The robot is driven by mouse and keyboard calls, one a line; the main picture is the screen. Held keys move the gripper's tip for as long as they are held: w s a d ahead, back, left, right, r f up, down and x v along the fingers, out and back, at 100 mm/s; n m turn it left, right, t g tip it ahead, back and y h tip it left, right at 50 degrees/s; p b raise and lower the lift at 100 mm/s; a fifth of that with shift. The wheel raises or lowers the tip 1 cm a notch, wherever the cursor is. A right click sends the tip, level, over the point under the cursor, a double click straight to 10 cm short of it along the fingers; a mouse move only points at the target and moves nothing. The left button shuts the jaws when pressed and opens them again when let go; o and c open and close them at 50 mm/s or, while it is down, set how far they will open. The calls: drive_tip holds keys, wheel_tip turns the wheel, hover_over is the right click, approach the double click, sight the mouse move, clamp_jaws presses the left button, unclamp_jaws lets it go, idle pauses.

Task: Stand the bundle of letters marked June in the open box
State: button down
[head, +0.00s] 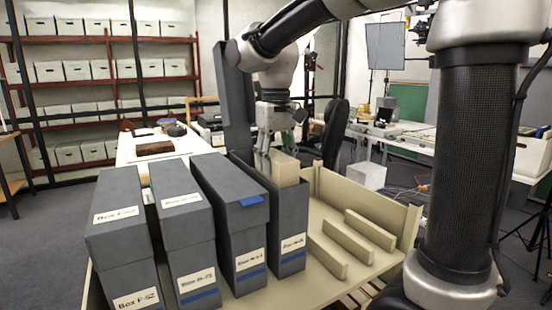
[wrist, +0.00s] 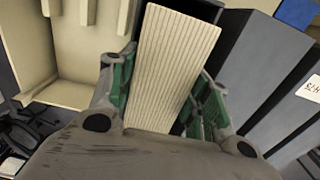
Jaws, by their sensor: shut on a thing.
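My gripper (head: 268,160) is shut on a cream bundle of letters (head: 286,168), just above and partly within the open box (head: 288,232), the rightmost grey box on the cart. In the wrist view the bundle (wrist: 172,65) shows its striped paper edges between my gripper's green-padded fingers (wrist: 160,95). The dark opening of the box shows beside the bundle. The bundle is roughly upright; its lower part is hidden by the box's front wall. I cannot read any month on the bundle. The open box's lid stands raised behind it.
Closed grey labelled boxes (head: 245,225) stand in a row to the left, close beside the open box. Right of it, the cream cart (head: 385,272) has low divider strips (head: 370,230) and free room. A desk and a black chair stand behind.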

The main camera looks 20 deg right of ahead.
drive_tip(key=c, duration=0.6)
unclamp_jaws()
drive_tip(key=shift+r, duration=3.05)
drive_tip(key=s+d+f+t, duration=0.1)
drive_tip(key=s+d+f, duration=0.2)
drive_tip(key=s+d, duration=0.2)
drive_tip(key=s+d+f+m+t, duration=0.1)
drive_tip(key=s+d+f+t, duration=0.1)
drive_tip(key=s+d, duration=0.3)
drive_tip(key=s+d+f+m+t, duration=0.1)
drive_tip(key=s+d+f, duration=0.3)
drive_tip(key=s, duration=0.5)
drive_tip(key=shift+d+f, duration=0.25)
drive_tip(key=shift+d, duration=0.2)
